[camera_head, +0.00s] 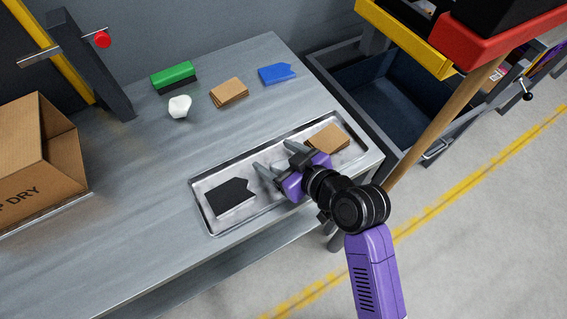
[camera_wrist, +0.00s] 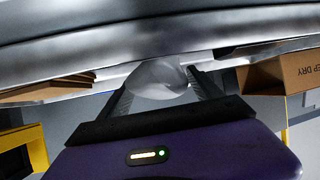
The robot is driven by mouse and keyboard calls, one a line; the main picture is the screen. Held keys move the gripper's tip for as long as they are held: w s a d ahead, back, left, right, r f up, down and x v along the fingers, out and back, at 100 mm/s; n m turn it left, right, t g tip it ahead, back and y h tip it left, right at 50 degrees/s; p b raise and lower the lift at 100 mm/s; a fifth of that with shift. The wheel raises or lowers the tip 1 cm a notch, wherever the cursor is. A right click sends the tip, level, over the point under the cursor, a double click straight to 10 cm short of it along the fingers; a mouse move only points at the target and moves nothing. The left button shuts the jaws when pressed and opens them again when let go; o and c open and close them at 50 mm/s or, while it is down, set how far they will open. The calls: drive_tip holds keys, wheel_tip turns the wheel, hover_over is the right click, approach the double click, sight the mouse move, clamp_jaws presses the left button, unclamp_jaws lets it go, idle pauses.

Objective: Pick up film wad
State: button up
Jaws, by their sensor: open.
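A small white crumpled lump (camera_head: 180,106), which could be the film wad, sits on the grey bench behind the tray, apart from my gripper. My gripper (camera_head: 273,155) is open, low over the metal tray (camera_head: 197,207), between a black notched piece and brown cards. In the wrist view, my gripper's fingers (camera_wrist: 158,82) stand on either side of a pale, rounded, translucent-looking shape (camera_wrist: 157,76). I cannot tell whether this shape is film, or whether the fingers touch it. In the head view, nothing clear shows between the fingertips.
The black piece (camera_head: 230,196) and brown cards (camera_head: 327,138) lie in the tray. Behind it are a green-black block (camera_head: 174,76), more brown cards (camera_head: 229,92) and a blue piece (camera_head: 276,73). A cardboard box (camera_head: 45,150) stands left. Bare bench lies between box and tray.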

drive_tip(key=shift+w+a+f, duration=0.1)
drive_tip(key=shift+w+a, duration=0.05)
drive_tip(key=c, duration=1.4)
